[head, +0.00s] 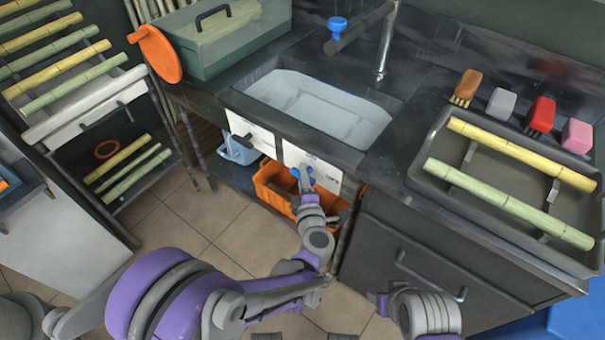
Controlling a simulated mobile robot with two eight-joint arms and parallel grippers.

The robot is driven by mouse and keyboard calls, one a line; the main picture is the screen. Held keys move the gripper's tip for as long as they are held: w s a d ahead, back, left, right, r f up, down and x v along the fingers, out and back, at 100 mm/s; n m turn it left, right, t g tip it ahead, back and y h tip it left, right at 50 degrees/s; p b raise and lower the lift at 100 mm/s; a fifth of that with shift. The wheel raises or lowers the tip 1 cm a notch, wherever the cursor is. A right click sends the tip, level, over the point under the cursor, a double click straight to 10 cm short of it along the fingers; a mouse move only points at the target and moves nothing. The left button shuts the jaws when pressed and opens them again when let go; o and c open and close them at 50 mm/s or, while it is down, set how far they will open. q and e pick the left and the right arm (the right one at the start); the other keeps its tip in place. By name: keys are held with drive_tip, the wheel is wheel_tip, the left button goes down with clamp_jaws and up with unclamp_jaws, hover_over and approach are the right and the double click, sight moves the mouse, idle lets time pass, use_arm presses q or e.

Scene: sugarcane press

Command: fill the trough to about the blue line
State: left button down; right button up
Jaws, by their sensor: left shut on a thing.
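The trough (262,92) is a pale basin set in the dark counter. Clear, pale water appears to lie in it. I cannot make out a blue line on its walls. A metal tap (386,45) rises behind it, and a blue knob (337,24) sits on a dark pipe at the back. My left gripper (303,177) is below the trough's front, at the lower edge of the right white panel (318,170). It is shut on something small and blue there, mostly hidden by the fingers. Part of my right arm shows at the bottom, without clear fingers.
An orange crate (270,187) stands under the counter beside my left gripper. A dark tray (455,190) with cane sticks lies on the right counter, with several brushes behind it. A green box (225,40) stands left of the trough. Cane racks fill the left side. Tiled floor is open between.

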use_arm(q)
drive_tip(key=shift+f, duration=0.1)
drive_tip(key=c, duration=0.7)
unclamp_jaws()
drive_tip(key=s, duration=0.3)
drive_tip(key=s+d+r, duration=0.1)
drive_tip(key=s, duration=0.3)
drive_tip(key=s+p, duration=0.1)
drive_tip(key=s, duration=0.2)
drive_tip(key=shift+s+d+r, duration=0.25)
drive_tip(key=shift+s+r, duration=0.1)
